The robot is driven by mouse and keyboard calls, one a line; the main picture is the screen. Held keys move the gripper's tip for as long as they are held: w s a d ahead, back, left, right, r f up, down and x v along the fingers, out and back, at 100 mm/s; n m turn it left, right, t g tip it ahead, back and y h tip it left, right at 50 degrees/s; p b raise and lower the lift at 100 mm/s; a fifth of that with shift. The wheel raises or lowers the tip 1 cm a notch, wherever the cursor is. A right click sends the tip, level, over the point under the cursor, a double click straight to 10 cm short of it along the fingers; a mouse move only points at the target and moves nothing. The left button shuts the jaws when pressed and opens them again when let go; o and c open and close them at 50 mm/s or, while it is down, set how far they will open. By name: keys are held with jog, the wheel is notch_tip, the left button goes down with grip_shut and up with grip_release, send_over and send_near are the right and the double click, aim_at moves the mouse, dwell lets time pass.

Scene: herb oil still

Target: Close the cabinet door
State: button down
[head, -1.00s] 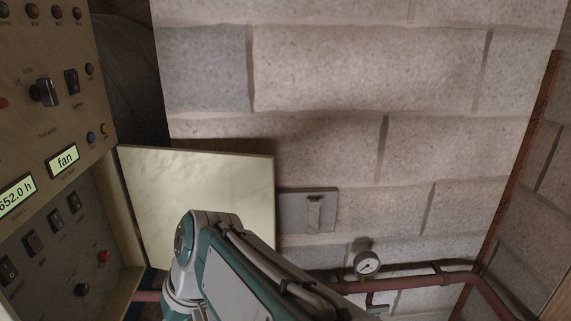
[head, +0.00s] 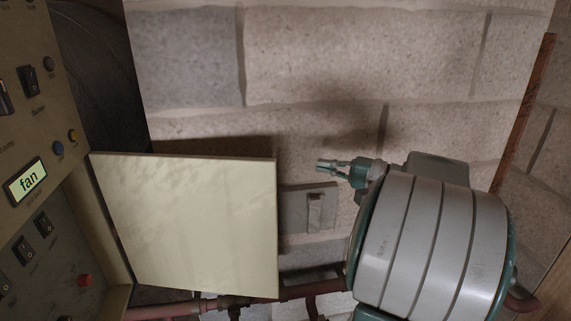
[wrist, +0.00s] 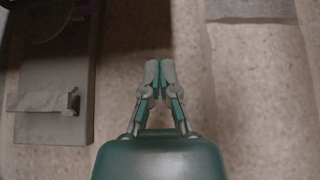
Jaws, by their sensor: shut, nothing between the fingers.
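The cabinet door (head: 190,225) is a plain cream panel in the head view. It stands open, swung out to the right from the control cabinet (head: 50,190) at the left. My gripper (head: 322,166) is to the right of the door's free edge, apart from it, with its fingers pointing left. In the wrist view my gripper (wrist: 159,68) has its fingertips together with nothing between them. The door does not show clearly in the wrist view.
A grey wall plate with a lever (head: 308,208) sits on the block wall (head: 320,60) behind; it also shows in the wrist view (wrist: 55,110). Red pipes (head: 170,310) run along the wall below the door. The cabinet face carries switches, buttons and a "fan" display (head: 27,182).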

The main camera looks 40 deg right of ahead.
jog(key=w+a, duration=0.6)
jog(key=a, duration=0.1)
jog(key=shift+a, duration=0.3)
jog(key=shift+d, duration=0.15)
